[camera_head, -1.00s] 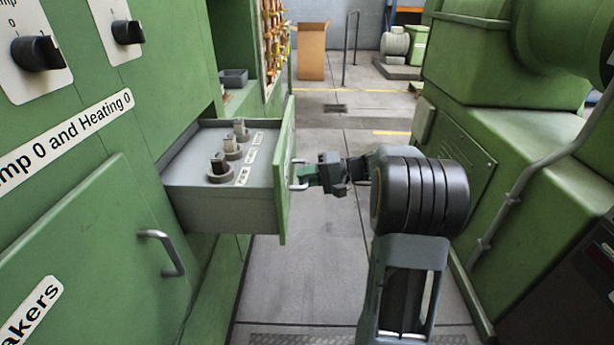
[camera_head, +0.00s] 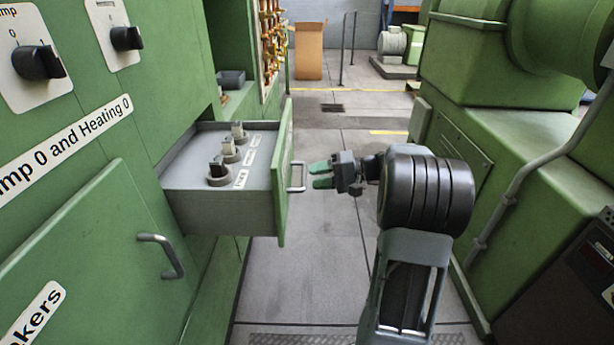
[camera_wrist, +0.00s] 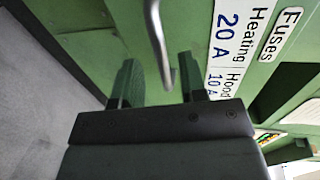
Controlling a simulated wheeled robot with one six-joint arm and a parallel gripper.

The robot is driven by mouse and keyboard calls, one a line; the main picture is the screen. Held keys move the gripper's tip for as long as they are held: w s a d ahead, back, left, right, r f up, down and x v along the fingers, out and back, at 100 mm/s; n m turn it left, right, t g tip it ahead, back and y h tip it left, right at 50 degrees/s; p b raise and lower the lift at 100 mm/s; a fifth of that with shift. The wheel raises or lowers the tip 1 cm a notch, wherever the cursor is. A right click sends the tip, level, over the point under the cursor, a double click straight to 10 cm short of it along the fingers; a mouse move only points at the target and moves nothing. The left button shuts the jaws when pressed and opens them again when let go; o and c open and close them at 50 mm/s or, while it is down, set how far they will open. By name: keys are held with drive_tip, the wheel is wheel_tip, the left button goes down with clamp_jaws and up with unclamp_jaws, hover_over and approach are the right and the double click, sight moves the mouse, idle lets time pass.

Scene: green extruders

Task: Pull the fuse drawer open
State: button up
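The fuse drawer (camera_head: 225,212) stands pulled out of the green cabinet on the left, with several fuses (camera_head: 219,172) on its grey top. Its green front (camera_head: 284,190) carries a metal handle (camera_head: 298,177). In the wrist view the handle (camera_wrist: 157,45) shows ahead of and between the two green fingers of my gripper (camera_wrist: 160,85). The label reading Fuses (camera_wrist: 280,35) is beside it on the drawer front.
A lower cabinet door with a grey handle (camera_head: 163,255) is at the left. A green machine (camera_head: 500,180) stands close on the right of my arm. Clear floor (camera_head: 320,260) lies between them. A cardboard box (camera_head: 309,50) stands at the back.

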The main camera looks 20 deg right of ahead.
drive_tip(key=p+v, duration=0.2)
drive_tip(key=v, duration=0.7)
drive_tip(key=shift+d, duration=0.35)
drive_tip(key=shift+s+r, duration=0.1)
drive_tip(key=shift+s, duration=0.05)
drive_tip(key=s+a+r+g+h+p, duration=0.2)
drive_tip(key=a+r+g+h+p, duration=0.1)
drive_tip(key=a+r+p, duration=0.5)
drive_tip(key=s+a+r+n+h+p, duration=0.5)
drive_tip(key=s+a+r+h+p, duration=0.6)
drive_tip(key=p, duration=0.9)
drive_tip(key=v, duration=0.4)
drive_tip(key=shift+s+a, duration=0.15)
drive_tip(key=shift+a, duration=0.25)
drive_tip(key=shift+f, duration=0.1)
